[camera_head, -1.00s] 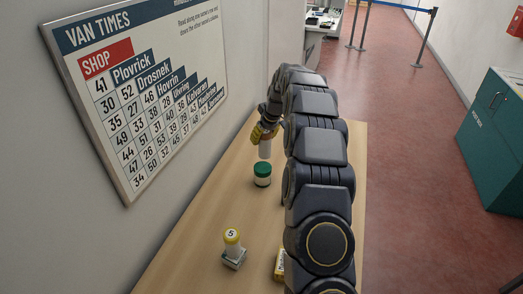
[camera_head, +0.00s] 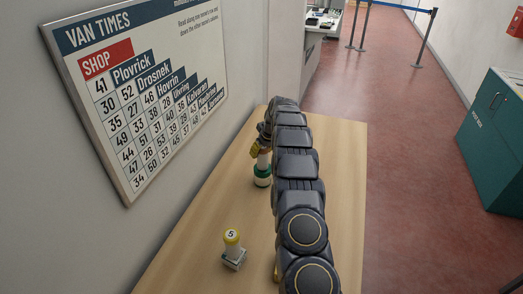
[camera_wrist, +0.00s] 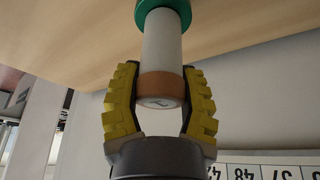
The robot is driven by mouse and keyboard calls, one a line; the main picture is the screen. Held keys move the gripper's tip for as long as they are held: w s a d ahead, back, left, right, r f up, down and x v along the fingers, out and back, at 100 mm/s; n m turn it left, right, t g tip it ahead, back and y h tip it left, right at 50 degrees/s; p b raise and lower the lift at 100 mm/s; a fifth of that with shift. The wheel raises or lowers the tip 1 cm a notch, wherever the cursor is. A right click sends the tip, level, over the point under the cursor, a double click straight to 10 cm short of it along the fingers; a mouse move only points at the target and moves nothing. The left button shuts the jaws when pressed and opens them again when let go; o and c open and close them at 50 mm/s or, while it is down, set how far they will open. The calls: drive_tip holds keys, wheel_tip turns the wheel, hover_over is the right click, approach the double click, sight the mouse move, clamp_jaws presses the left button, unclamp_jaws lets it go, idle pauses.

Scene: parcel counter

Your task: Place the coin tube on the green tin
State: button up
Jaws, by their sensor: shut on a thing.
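The coin tube (camera_head: 263,161) is a pale cylinder with an orange-brown band, held upright in my gripper (camera_head: 260,147). In the wrist view the yellow-padded fingers (camera_wrist: 160,84) close around the banded end of the tube (camera_wrist: 162,50). The green tin (camera_head: 262,176) stands on the counter directly below the tube. The tube's lower end meets the tin's green lid in the head view, and in the wrist view it overlaps the green lid (camera_wrist: 185,8). I cannot tell for sure whether they touch. My arm covers the tin's right edge.
A yellow thing is almost wholly hidden behind my arm. The wall board (camera_head: 140,90) is at left. The counter's right side is clear.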

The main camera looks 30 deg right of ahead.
drive_tip(key=o, duration=1.1)
drive_tip(key=shift+c, duration=0.2)
